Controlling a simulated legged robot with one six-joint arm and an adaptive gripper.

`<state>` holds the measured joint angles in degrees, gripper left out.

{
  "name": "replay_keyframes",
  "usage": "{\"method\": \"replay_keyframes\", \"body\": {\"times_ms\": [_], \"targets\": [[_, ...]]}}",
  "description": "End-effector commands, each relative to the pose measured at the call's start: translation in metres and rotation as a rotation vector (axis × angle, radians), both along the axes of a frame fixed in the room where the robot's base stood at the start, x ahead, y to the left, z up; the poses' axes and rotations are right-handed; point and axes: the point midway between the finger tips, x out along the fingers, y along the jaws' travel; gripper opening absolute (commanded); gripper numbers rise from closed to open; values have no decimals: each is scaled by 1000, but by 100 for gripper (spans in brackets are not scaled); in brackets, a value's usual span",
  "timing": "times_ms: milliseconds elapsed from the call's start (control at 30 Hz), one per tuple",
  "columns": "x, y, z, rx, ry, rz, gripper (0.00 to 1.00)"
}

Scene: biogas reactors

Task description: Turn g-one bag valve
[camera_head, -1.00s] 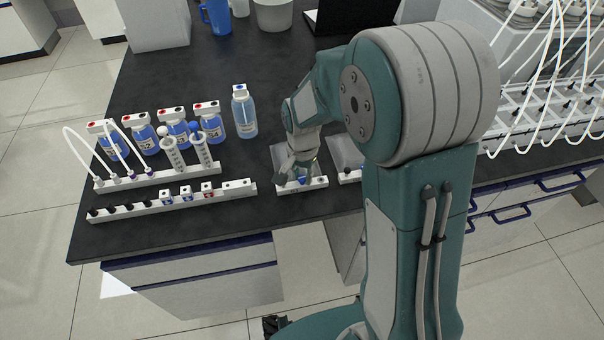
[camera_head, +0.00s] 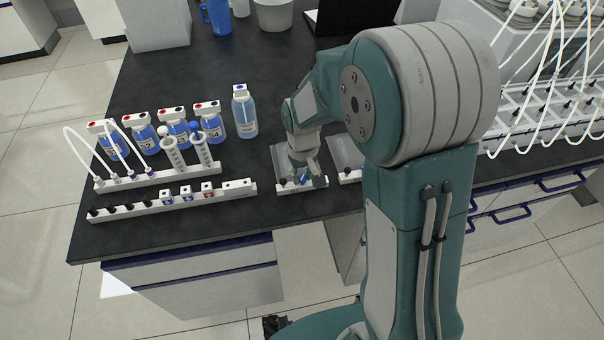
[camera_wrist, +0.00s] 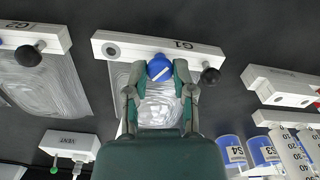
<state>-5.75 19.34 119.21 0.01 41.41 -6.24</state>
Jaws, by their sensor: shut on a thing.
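The G1 bag valve is a round blue knob (camera_wrist: 160,68) with a white line across it, on a white bar marked G1 (camera_wrist: 125,45). The white line slants down to the right in the wrist view. My gripper (camera_wrist: 160,75) is shut on the knob, one finger at each side. In the head view my gripper (camera_head: 305,172) points down at the small white bar (camera_head: 290,188), with a bit of the blue knob (camera_head: 303,180) showing between the fingers. A clear bag (camera_wrist: 160,108) lies beside the bar, partly hidden by my gripper.
A black ball knob (camera_wrist: 210,76) stands close to my gripper on the G1 bar. The G2 bar (camera_wrist: 55,38) and its bag lie alongside. Blue bottles (camera_head: 212,120) and a long white valve rail (camera_head: 150,205) stand left. The bench's front edge is close.

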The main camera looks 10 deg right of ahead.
Motion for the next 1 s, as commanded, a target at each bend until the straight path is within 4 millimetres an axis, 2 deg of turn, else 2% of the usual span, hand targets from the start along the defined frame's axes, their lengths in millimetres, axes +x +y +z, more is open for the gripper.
{"method": "replay_keyframes", "body": {"times_ms": [500, 700, 1000], "targets": [[-1, 0, -1, 0, 5, 430, 0], [-1, 0, -1, 0, 5, 529, 0], [-1, 0, -1, 0, 5, 590, 0]]}}
